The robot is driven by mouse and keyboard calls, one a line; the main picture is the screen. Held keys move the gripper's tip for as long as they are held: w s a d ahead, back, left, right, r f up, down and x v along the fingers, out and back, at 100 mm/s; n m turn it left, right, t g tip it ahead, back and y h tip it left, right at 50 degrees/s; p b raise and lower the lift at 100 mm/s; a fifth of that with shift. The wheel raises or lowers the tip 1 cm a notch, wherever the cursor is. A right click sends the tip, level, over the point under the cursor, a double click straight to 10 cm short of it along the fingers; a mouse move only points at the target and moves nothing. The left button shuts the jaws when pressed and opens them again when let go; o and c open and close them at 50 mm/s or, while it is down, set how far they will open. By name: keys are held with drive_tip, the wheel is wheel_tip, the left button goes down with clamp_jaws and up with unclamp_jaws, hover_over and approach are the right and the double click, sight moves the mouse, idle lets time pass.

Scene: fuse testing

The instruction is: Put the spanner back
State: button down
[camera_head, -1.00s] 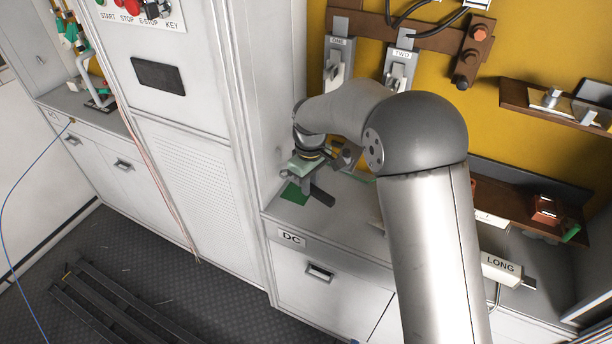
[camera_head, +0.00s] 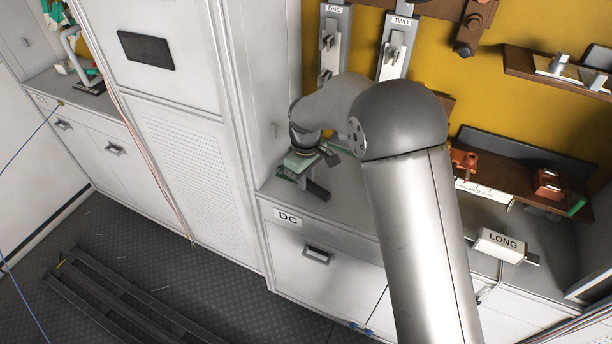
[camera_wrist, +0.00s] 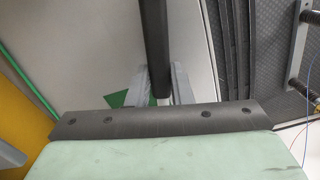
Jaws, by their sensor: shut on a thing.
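My gripper (camera_wrist: 160,90) shows in the wrist view with its two grey fingers close together. A long dark bar, seemingly the spanner (camera_wrist: 156,45), runs from the top edge down between them, and the fingers are shut on it. Its ends are not clear to see. A green patch (camera_wrist: 120,98) shows on the pale counter beside the left finger. In the head view my gripper (camera_head: 314,186) is over the left end of the counter, above the DC label. Whether the spanner touches the counter I cannot tell.
The counter (camera_head: 350,205) has a DC label (camera_head: 287,217) on its front. A tall grey cabinet wall (camera_head: 245,120) stands close left of my gripper. A LONG-labelled box (camera_head: 502,245) and a brown shelf (camera_head: 515,175) are at the right. Holders ONE (camera_head: 333,45) and TWO (camera_head: 396,50) hang behind.

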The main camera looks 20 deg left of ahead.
drive_tip(key=shift+f+b, duration=0.5)
drive_tip(key=shift+f, duration=0.15)
drive_tip(key=c, duration=1.2)
unclamp_jaws()
